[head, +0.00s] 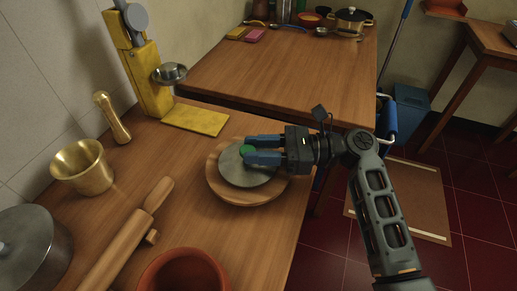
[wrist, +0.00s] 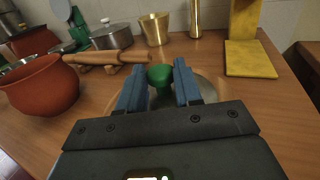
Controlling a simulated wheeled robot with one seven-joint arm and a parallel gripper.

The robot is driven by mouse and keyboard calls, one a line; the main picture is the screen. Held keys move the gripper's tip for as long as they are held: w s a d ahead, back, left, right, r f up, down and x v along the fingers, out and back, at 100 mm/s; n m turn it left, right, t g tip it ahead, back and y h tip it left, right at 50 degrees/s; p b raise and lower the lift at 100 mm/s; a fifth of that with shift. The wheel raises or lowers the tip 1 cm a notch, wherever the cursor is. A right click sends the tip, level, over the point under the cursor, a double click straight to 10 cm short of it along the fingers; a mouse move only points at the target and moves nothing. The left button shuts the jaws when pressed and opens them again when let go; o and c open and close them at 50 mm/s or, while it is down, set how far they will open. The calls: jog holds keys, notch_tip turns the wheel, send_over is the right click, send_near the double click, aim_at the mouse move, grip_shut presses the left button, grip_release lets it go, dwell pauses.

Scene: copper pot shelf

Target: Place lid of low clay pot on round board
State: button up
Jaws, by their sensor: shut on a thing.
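The grey lid (head: 243,172) with a green knob (wrist: 160,77) lies flat at the middle of the round wooden board (head: 222,191). I cannot tell whether it rests on the board or hangs just above it. My gripper (head: 248,149) is shut on the green knob, with one blue finger on each side. In the wrist view the lid (wrist: 208,90) is partly hidden behind the fingers. The low clay pot (head: 185,270), reddish and without a lid, stands at the bottom of the head view; it also shows at left in the wrist view (wrist: 42,88).
A rolling pin (head: 125,235), a brass mortar (head: 84,167), a pestle (head: 112,117) and a grey pot (head: 32,245) stand to the left. A second table (head: 290,70) with cookware stands beyond. The floor drops away at right.

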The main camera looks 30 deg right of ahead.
jog(key=shift+f, duration=0.1)
jog(key=o, duration=1.1)
jog(key=shift+f, duration=0.1)
jog(key=shift+c, duration=0.2)
jog(key=shift+d, duration=0.1)
jog(key=v, duration=1.2)
